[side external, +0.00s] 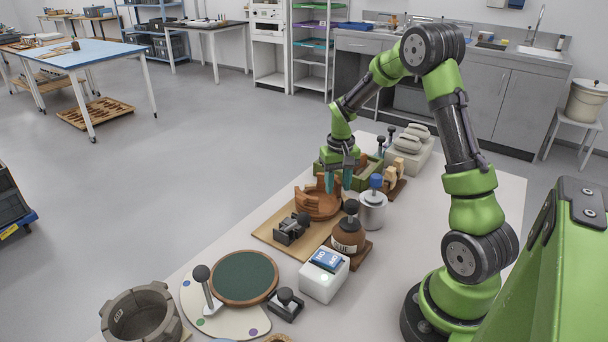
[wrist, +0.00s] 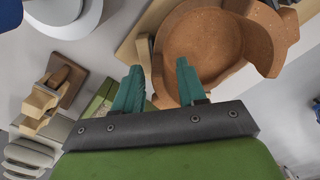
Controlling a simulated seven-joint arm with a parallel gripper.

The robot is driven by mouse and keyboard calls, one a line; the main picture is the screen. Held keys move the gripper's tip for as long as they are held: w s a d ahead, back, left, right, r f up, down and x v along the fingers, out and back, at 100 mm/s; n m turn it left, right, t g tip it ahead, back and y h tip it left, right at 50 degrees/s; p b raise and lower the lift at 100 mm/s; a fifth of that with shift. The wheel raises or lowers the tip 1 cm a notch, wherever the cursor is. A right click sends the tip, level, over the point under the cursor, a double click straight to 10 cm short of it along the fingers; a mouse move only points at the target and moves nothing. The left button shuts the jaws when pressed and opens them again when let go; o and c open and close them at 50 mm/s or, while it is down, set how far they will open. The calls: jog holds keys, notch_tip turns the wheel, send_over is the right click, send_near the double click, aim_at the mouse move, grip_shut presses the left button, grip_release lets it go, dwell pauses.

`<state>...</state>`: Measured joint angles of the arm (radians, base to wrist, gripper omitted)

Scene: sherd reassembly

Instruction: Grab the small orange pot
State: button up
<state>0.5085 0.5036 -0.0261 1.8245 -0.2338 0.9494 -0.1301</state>
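The small orange pot (side external: 316,205) is a terracotta-coloured, open vessel with a broken, uneven rim. It stands on a wooden board (side external: 272,236). In the wrist view the pot (wrist: 203,48) fills the upper right, its hollow inside facing the camera. My gripper (side external: 339,184) points down over the pot's far right side. In the wrist view its two teal fingers (wrist: 158,68) are spread apart with nothing held between them. The right finger overlaps the pot's rim; the left finger lies outside it. I cannot tell whether either finger touches the pot.
A brown glue jar (side external: 347,238) and a metal can (side external: 373,212) stand close at the right. A black clamp-like device (side external: 291,230) sits on the board. A green box (side external: 362,170) lies behind. A white box with blue buttons (side external: 324,277) is nearer the front.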

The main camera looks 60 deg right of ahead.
grip_shut()
jog(key=shift+r, duration=0.1)
